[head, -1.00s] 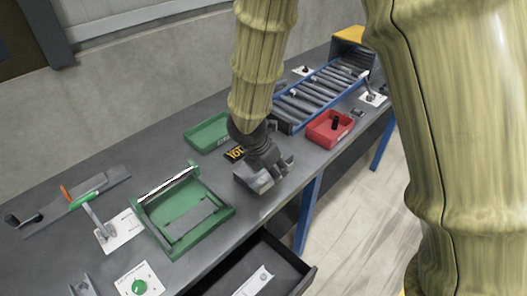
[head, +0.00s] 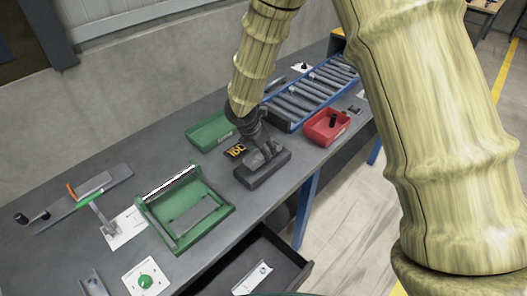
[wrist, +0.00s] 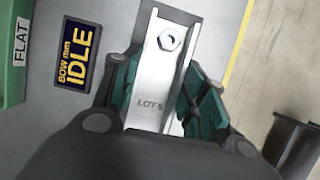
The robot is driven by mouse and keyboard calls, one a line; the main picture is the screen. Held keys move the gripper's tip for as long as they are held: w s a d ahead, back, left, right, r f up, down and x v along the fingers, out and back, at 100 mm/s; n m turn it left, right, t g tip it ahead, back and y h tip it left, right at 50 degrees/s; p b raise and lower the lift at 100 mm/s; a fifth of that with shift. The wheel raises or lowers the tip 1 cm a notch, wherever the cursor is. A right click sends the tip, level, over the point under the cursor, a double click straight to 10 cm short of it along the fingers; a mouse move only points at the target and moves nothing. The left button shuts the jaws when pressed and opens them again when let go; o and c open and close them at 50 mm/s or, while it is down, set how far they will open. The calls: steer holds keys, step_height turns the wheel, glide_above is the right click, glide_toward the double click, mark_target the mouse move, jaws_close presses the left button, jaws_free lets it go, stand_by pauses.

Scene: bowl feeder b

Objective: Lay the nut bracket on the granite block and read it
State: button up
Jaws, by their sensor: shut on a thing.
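The nut bracket (wrist: 168,60) is a silver channel with a hex nut near its far end and "LOT 5" marked on its floor. In the wrist view it lies between the teal pads of my gripper (wrist: 165,105), which is shut on it. In the head view my gripper (head: 262,156) is at the dark granite block (head: 270,176), over its top. The bracket is hard to make out there, and I cannot tell whether it touches the block. A small display reading "BOW mm IDLE" (wrist: 76,50) is left of the bracket in the wrist view.
A green tray (head: 207,133) labelled FLAT stands behind the block, and a red bin (head: 327,127) to its right. A blue roller conveyor (head: 312,95) is at the back. A green fixture (head: 186,210) stands left. An open drawer (head: 300,272) at the front holds another pale bracket.

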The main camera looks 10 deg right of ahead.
steer(key=shift+f, duration=0.95)
steer(key=shift+f, duration=0.2)
steer(key=o, duration=1.1)
steer(key=shift+r, duration=0.15)
steer(key=b+v, duration=0.1)
steer(key=v, duration=1.1)
steer(key=shift+r, duration=0.1)
